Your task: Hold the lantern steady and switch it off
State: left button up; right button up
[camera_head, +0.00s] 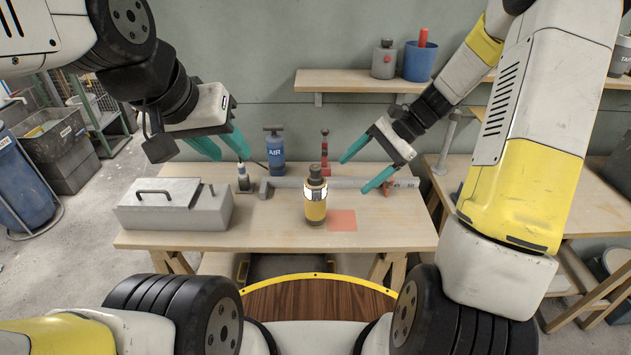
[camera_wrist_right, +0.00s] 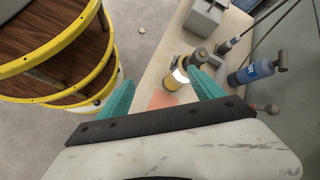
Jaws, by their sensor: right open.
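The lantern (camera_head: 315,197) is yellow with a dark top and a pale glowing band, and stands upright on the wooden table (camera_head: 270,238). It also shows in the right wrist view (camera_wrist_right: 177,78), between the fingertips but farther off. My left gripper (camera_head: 225,146) is open and empty, above the table to the left of the lantern. My right gripper (camera_head: 352,174) is open and empty, to the right of the lantern and apart from it. It also shows in the right wrist view (camera_wrist_right: 158,84). A switch on the lantern is too small to tell.
A grey metal box (camera_head: 175,204) sits at the table's left. A blue AIR bottle (camera_head: 275,152), a red-handled tool (camera_head: 325,150) and a small bottle (camera_head: 243,177) stand behind.

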aim_at(319, 213)
jog(key=w+f+m+y, duration=0.1)
jog(key=f+m+y, duration=0.1)
jog(key=f, duration=0.3)
jog(key=w+f+m+t+y, duration=0.1)
jog(key=w+f+m+y, duration=0.1)
jog(key=f, duration=0.4)
jog(key=w+f+m+y, duration=0.2)
jog(key=f+m, duration=0.2)
jog(key=f, duration=0.2)
jog(key=shift+w+f, duration=0.1)
jog(key=shift+w, duration=0.1)
jog(key=shift+x, duration=5.05)
jog(key=shift+w+f, duration=0.1)
jog(key=shift+w, duration=0.05)
